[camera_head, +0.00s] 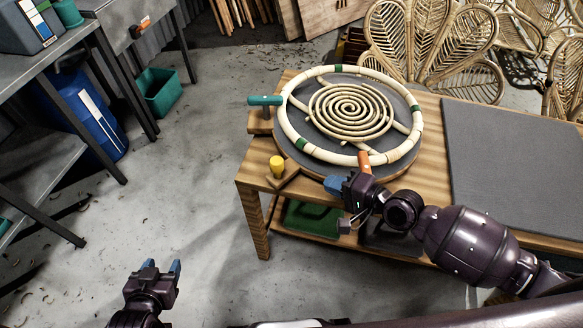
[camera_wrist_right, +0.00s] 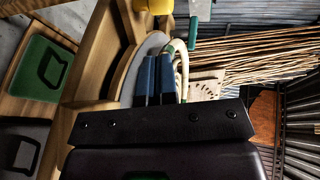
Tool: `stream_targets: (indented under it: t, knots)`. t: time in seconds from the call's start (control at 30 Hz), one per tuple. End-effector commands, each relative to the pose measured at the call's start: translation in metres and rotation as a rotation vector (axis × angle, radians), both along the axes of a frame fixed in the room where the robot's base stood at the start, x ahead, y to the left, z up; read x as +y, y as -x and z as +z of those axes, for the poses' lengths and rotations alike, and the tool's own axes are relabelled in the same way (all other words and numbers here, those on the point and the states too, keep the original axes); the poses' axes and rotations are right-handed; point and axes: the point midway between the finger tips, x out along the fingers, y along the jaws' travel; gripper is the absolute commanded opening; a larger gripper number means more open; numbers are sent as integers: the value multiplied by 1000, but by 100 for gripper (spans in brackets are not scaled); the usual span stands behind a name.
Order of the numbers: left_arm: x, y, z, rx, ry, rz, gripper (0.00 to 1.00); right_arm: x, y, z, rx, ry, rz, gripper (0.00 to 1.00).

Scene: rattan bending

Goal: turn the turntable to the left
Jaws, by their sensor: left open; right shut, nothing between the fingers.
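The turntable (camera_head: 318,167) is a dark grey disc on the wooden table. A pale rattan ring (camera_head: 289,131) with green bands and a rattan spiral (camera_head: 350,110) lie on it. An orange peg (camera_head: 364,161) stands at its near edge. My right gripper (camera_head: 336,185) is shut and empty at the disc's near edge, left of the orange peg. In the right wrist view, its blue fingers (camera_wrist_right: 156,78) are together beside the grey disc edge (camera_wrist_right: 143,62); contact cannot be told. My left gripper (camera_head: 162,268) is open and empty over the floor, away from the table.
A teal-handled tool (camera_head: 265,100) and a yellow knob (camera_head: 277,165) are at the table's left side. A grey mat (camera_head: 505,160) covers the right. A green tray (camera_head: 312,218) is on the lower shelf. Rattan chairs (camera_head: 430,40) stand behind.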

Motion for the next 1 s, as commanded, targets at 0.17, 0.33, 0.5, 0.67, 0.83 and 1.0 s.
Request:
stream_targets:
  t: [0.17, 0.33, 0.5, 0.67, 0.83, 1.0]
  knots:
    - [0, -2, 3, -4, 0, 0, 53, 25, -20, -9, 0, -2, 1, 0]
    - [0, -2, 2, -3, 0, 0, 53, 47, -38, -19, 0, -1, 1, 0]
    - [0, -1, -1, -1, 0, 0, 53, 68, -55, -27, 0, -1, 1, 0]
    - [0, 2, -5, 6, 0, 1, 53, 83, -68, -34, 0, 0, 1, 0]
    - [1, 5, -8, 14, -1, 2, 53, 91, -74, -37, 0, 1, 1, 0]
    - [1, 6, -8, 14, -1, 2, 53, 93, -76, -38, 1, 1, 0, 0]
